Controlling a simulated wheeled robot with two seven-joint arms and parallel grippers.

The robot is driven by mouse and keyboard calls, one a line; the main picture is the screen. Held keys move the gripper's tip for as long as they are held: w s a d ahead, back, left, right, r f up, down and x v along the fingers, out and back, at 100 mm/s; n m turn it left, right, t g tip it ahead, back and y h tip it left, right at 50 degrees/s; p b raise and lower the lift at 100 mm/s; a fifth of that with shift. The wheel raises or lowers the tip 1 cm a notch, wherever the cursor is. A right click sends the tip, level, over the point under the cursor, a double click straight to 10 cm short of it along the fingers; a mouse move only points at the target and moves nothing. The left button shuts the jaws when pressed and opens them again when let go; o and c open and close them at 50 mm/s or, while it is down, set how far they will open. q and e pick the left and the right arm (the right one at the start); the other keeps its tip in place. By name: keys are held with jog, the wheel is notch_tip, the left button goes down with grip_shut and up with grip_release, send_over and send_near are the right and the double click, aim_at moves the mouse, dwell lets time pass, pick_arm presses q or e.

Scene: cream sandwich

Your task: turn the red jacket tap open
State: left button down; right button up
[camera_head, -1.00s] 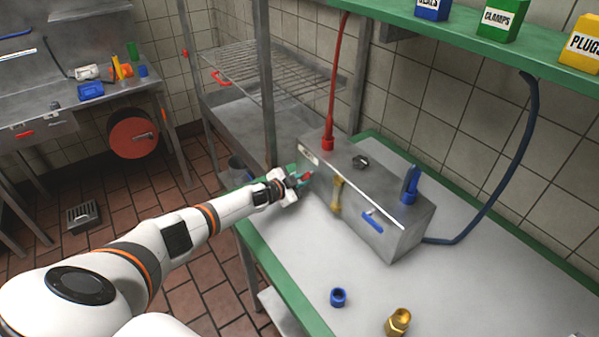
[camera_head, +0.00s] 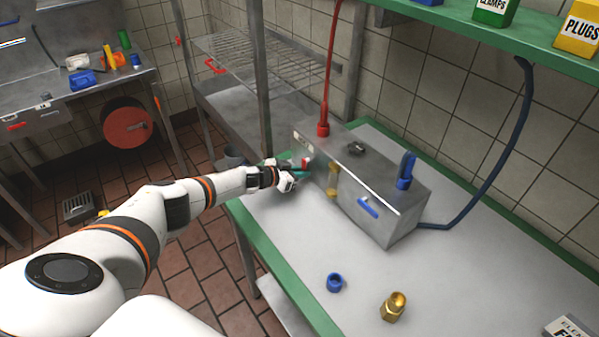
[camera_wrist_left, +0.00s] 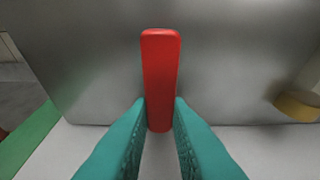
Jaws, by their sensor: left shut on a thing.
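The red jacket tap (camera_wrist_left: 161,75) is a red lever on the front face of the steel box (camera_head: 375,200). In the left wrist view it stands upright, its lower end between my teal fingers. My left gripper (camera_wrist_left: 161,118) is shut on that lower end. In the head view the tap (camera_head: 306,163) shows as a small red piece at the left end of the box's front, with my left gripper (camera_head: 297,174) at it. My right gripper is not in view.
A blue lever (camera_head: 368,207) and a brass fitting (camera_head: 332,181) are on the box front. A red hose (camera_head: 329,70) and a blue hose (camera_head: 497,170) join the box. A blue ring (camera_head: 334,282) and brass nut (camera_head: 393,307) lie on the bench. The bench's middle is clear.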

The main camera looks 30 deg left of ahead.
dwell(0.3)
pick_arm(q)
jog(key=c, duration=1.4)
grip_release()
jog(key=shift+o, duration=0.2)
jog(key=p+v, duration=0.1)
jog(key=v, duration=0.9)
jog(key=shift+s+a, duration=0.1)
jog(key=shift+s, duration=0.15)
jog(key=shift+s+a+r, duration=0.2)
jog(key=shift+s+r, duration=0.15)
jog(key=shift+s, duration=0.25)
jog(key=shift+s+f, duration=0.1)
